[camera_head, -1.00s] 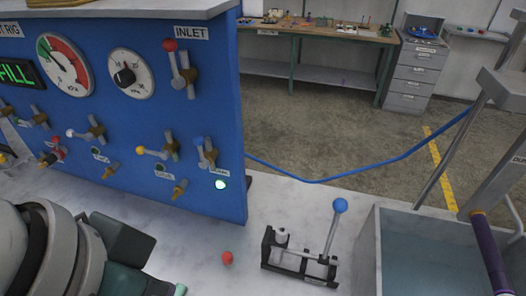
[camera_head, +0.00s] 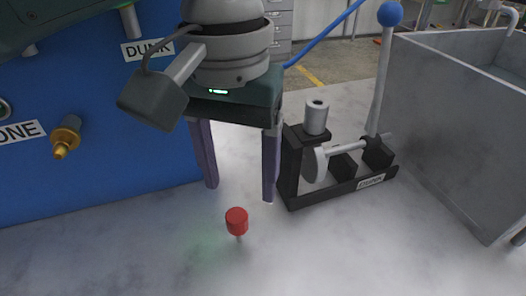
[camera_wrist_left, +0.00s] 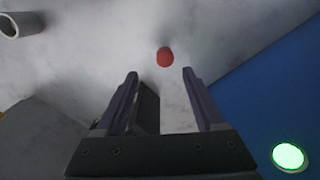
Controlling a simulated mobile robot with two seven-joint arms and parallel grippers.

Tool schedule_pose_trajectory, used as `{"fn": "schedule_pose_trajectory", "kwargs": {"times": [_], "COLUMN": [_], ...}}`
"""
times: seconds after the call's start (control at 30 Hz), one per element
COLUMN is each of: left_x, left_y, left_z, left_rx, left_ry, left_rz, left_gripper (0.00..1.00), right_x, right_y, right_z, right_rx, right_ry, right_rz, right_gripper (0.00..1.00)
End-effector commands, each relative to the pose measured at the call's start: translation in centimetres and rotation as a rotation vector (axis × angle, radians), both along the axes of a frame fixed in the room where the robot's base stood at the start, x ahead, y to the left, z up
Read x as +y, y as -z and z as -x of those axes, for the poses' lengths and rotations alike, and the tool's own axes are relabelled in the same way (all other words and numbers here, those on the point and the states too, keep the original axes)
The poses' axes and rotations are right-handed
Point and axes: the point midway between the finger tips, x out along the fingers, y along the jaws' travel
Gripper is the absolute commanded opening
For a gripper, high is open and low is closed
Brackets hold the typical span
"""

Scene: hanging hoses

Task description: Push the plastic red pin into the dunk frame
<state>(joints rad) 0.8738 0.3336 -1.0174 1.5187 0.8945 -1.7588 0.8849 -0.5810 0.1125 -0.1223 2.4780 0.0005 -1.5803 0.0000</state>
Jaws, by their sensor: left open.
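The red pin (camera_head: 237,221) has a short red cylindrical head and a thin stem, and is on the pale bench top. The dunk frame (camera_head: 290,178) is a black base with a grey cylinder, a round grey disc and a blue-knobbed lever, just right of my gripper. My left gripper (camera_head: 240,194) points down with its two purple-grey fingers apart and empty, just behind and above the pin in the head view. In the left wrist view, the red head (camera_wrist_left: 165,57) shows just beyond and between the open fingertips (camera_wrist_left: 160,74). My right gripper is not seen.
A grey metal tank (camera_head: 455,125) stands to the right of the frame. The blue panel (camera_head: 105,170) with a brass fitting (camera_head: 66,137) rises on the left. A blue hose (camera_head: 325,40) runs behind. The bench in front of the pin is clear.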

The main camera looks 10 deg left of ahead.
Motion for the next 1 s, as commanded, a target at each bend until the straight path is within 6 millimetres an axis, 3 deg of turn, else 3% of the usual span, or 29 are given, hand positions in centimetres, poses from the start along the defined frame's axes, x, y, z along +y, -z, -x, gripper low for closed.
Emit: {"fn": "schedule_pose_trajectory", "kwargs": {"times": [0.3,0.47,0.7,1.0], "left_x": [0.4,0.5,1.2,1.2], "left_y": [4.3,5.6,9.3,10.1], "left_z": [-0.2,-0.1,0.3,0.2], "left_rx": [0.003,0.002,0.002,0.0], "left_ry": [-0.012,-0.012,-0.011,-0.009], "left_rz": [-0.01,-0.009,-0.01,-0.009], "left_gripper": [0.71,0.71,0.71,0.71], "right_x": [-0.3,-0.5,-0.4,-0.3], "right_y": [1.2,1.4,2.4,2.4], "right_z": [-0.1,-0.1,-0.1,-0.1], "right_rx": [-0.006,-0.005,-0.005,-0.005], "right_ry": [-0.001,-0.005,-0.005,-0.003], "right_rz": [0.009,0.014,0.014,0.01], "right_gripper": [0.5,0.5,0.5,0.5]}}
